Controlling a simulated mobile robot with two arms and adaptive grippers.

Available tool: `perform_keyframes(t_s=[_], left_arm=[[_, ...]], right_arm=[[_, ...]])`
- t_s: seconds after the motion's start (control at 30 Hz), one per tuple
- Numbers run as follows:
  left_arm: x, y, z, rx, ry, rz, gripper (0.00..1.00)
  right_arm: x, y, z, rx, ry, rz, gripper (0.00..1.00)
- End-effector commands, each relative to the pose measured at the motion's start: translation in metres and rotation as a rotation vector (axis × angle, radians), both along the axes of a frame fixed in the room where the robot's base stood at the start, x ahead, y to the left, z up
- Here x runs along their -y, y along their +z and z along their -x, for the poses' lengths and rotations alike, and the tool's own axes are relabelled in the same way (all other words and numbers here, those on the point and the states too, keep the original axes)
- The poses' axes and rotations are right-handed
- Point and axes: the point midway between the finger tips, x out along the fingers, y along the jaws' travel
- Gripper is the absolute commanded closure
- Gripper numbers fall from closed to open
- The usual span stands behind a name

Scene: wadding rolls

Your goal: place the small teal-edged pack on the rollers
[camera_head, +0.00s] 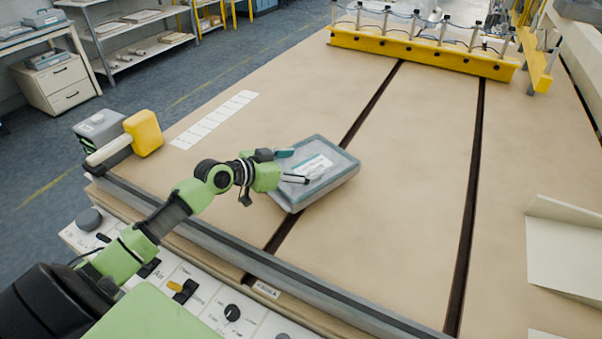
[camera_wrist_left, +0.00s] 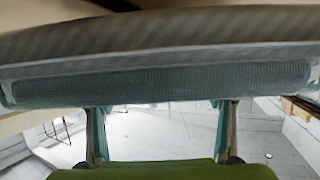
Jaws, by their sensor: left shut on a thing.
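The teal-edged pack (camera_head: 335,178), a grey flat box with a white label on top, is over the tan tabletop near its front edge. My left gripper (camera_head: 292,167) is shut on the pack's left side. In the left wrist view the pack's ribbed teal-grey edge (camera_wrist_left: 160,85) spans the upper frame, with the fingers (camera_wrist_left: 160,125) below it. I cannot tell whether the pack touches the table. I cannot clearly make out rollers. My right gripper is not in view.
The tan table (camera_head: 420,170) has dark lengthwise slots and much free room. A yellow bar with upright fittings (camera_head: 420,52) crosses its far end. A yellow block (camera_head: 144,133) sits at the left edge, white cards (camera_head: 215,120) lie near it, and a pale folded sheet (camera_head: 565,250) is at right.

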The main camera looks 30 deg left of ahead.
Motion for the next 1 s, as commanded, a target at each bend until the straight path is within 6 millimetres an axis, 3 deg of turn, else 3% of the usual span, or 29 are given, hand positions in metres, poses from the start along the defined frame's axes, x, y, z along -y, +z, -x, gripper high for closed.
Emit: perform_keyframes(t_s=[0.3, 0.67, 0.7, 0.77, 1.0], left_arm=[[-0.002, -0.035, -0.005, -0.002, 0.002, 0.002, 0.48], [-0.002, -0.040, -0.005, 0.000, 0.001, -0.001, 0.48], [-0.002, -0.041, -0.005, -0.001, 0.001, -0.002, 0.23], [-0.002, -0.040, -0.005, -0.001, 0.001, -0.001, 0.09], [-0.002, -0.039, -0.005, -0.001, 0.001, -0.001, 0.09]], right_arm=[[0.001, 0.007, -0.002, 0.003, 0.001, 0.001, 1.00], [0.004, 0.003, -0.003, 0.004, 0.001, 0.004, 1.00], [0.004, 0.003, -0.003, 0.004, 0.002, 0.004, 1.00], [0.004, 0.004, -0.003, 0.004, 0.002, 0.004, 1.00], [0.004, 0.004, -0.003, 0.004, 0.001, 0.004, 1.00]])
